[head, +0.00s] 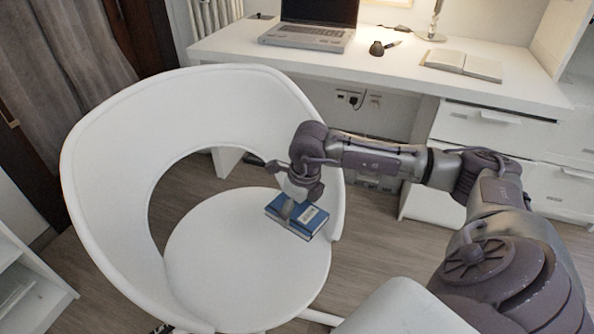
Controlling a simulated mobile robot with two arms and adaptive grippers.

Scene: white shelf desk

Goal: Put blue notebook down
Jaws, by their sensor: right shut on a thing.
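The blue notebook (312,222) is at the right side of the white chair's round seat (235,265). It lies flat or nearly so, with a pale label on its cover. My right gripper (287,212) is shut on it from above, at its left part, and hides some of the cover. I cannot tell whether the notebook touches the seat or hangs just above it. My left gripper does not clearly show.
The chair's curved back (110,150) rises around the seat. Behind it, a white desk (400,78) holds a laptop (305,38), a dark mouse-like object (377,48), an open book (463,65) and a lamp base (432,36). Most of the seat is clear.

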